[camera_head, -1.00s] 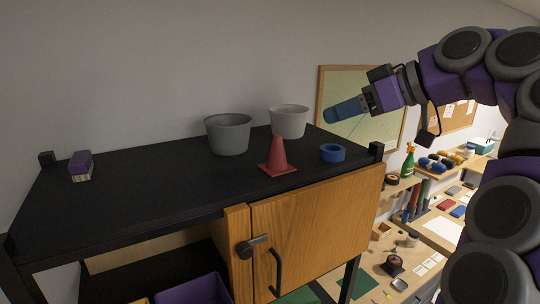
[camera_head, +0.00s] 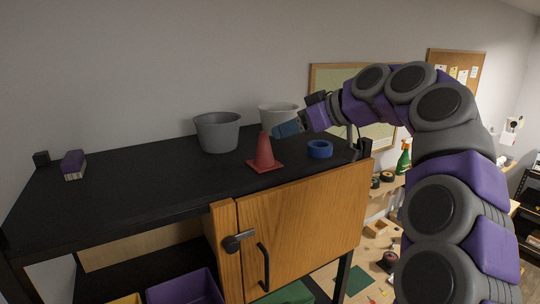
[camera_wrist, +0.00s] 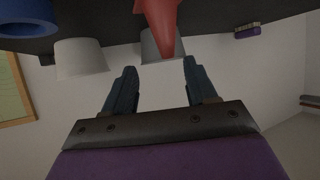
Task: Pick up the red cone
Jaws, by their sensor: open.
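The red cone (camera_head: 264,153) stands upright on its square base on the black shelf top, near the front edge. My gripper (camera_head: 276,131) is just to the right of the cone in the head view, at about its upper height, pointing left toward it. In the wrist view the two dark blue fingers (camera_wrist: 157,80) are apart with nothing between them. The cone (camera_wrist: 160,22) shows upside down at the top of that view, its tip pointing into the space between and beyond the fingertips. I cannot tell whether a finger touches it.
A blue tape roll (camera_head: 320,149) lies right of the cone. A grey bucket (camera_head: 217,132) and a white bucket (camera_head: 278,117) stand behind it. A purple brush (camera_head: 73,165) lies at the far left. The shelf top (camera_head: 140,185) between brush and cone is clear.

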